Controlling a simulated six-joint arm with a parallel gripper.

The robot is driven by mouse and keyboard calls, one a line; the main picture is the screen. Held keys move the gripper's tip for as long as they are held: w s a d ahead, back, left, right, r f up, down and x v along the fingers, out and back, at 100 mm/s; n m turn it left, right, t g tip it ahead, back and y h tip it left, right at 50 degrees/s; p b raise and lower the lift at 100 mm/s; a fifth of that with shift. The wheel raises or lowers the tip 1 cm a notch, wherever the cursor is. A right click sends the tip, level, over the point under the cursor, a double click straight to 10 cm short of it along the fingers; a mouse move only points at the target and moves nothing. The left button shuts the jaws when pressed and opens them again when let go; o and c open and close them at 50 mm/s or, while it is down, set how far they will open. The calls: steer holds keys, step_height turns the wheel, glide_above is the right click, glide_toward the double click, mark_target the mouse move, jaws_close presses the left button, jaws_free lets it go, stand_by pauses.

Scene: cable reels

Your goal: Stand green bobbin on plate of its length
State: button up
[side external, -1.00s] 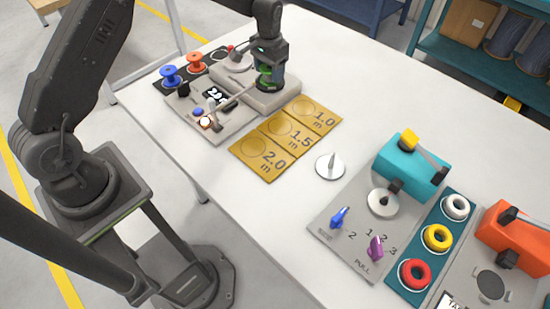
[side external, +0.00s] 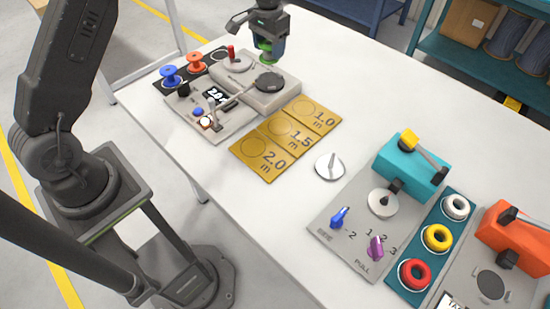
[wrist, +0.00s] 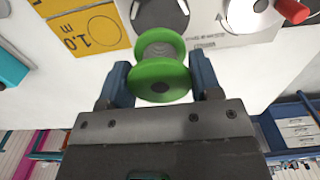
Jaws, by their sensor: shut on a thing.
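The green bobbin (wrist: 160,65) is between my gripper's two fingers (wrist: 162,85) in the wrist view, with grey wound material around its core. In the side view my gripper (side external: 268,50) is shut on the green bobbin (side external: 268,57) and holds it in the air above the back of the winding machine. The gold plates lie in a row on the table: 1.0 m (side external: 316,113), 1.5 m (side external: 291,134) and 2.0 m (side external: 263,159), each with a printed circle and nothing on it. The display (side external: 216,96) appears to read about 2.0, but its digits are small.
The winding machine (side external: 285,95) has a bare dark spindle disc (side external: 269,82) and a red-handled crank (side external: 232,55). Blue (side external: 170,75) and orange (side external: 196,63) bobbins stand on a black mat. A white dial (side external: 329,165) and a teal machine (side external: 412,165) are to the right.

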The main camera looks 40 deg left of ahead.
steer(key=s+d+f, duration=0.1)
steer(key=s+d, duration=0.1)
steer(key=s+d+f, duration=0.1)
steer(key=s+d, duration=0.2)
steer(key=s+d+f, duration=0.2)
steer(key=s, duration=0.1)
steer(key=shift+s+d, duration=0.1)
steer(key=shift+d, duration=0.05)
steer(key=s+d+f, duration=0.1)
steer(key=s, duration=0.2)
steer(key=s+d+f, duration=0.1)
steer(key=s, duration=0.2)
steer(key=s+d, duration=0.2)
steer(key=s, duration=0.1)
steer(key=shift+f, duration=0.4)
steer(key=shift+s+d+f, duration=0.1)
steer(key=shift+s+f, duration=0.15)
steer(key=shift+f, duration=2.15)
steer(key=shift+f, duration=0.1)
steer(key=shift+f, duration=0.2)
steer(key=o, duration=1)
